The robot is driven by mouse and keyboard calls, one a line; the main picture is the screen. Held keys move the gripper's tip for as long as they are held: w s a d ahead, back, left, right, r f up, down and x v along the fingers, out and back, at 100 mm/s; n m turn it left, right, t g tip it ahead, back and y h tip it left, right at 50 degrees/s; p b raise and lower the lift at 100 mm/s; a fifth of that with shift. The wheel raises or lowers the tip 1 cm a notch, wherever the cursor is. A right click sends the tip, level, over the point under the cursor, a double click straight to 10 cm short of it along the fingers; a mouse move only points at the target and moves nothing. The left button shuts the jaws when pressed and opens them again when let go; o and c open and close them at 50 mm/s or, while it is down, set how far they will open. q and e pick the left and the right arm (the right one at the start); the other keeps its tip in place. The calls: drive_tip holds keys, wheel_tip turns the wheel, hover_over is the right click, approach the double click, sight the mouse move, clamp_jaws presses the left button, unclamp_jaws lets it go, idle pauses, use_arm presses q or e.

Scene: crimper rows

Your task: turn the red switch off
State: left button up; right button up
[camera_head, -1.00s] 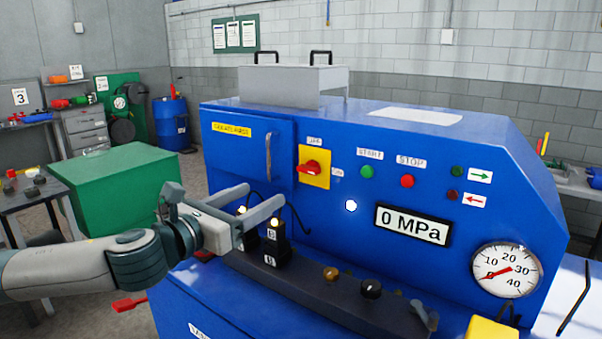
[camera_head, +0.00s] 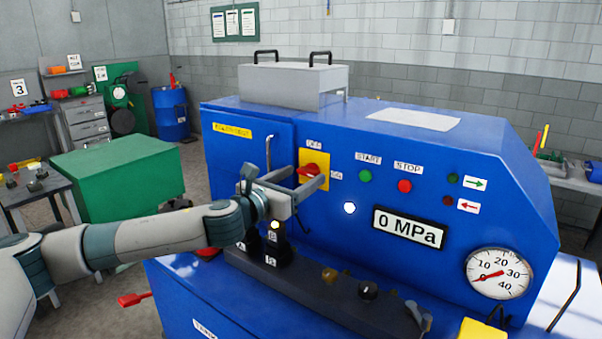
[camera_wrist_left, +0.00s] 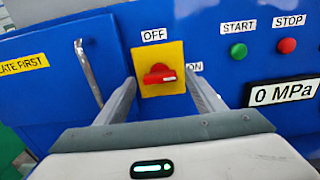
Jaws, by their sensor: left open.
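The red switch (camera_head: 309,171) is a rotary knob on a yellow plate (camera_head: 323,158) on the front of the blue machine. In the left wrist view the red switch (camera_wrist_left: 158,74) has its handle lying roughly level, pointing right toward the ON label (camera_wrist_left: 195,67). The OFF label (camera_wrist_left: 154,36) is above the plate. My left gripper (camera_head: 300,180) is open in front of the switch. In the left wrist view its fingers (camera_wrist_left: 160,88) stand on either side of the knob, apart from it. I cannot tell the exact gap in depth. My right gripper is not in view.
A green START button (camera_head: 365,176) and a red STOP button (camera_head: 405,186) are to the right. The display (camera_head: 409,228) reads 0 MPa. A door handle (camera_head: 269,153) stands out just left of the switch. Black blocks with lamps (camera_head: 273,240) sit below the gripper.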

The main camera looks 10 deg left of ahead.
use_arm(q)
drive_tip(key=shift+w+d, duration=0.15)
drive_tip(key=shift+w, duration=0.15)
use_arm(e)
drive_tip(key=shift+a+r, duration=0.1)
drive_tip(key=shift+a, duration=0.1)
use_arm(q)
drive_tip(key=shift+c, duration=0.2)
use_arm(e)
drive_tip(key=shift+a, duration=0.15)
use_arm(q)
drive_tip(key=c, duration=1)
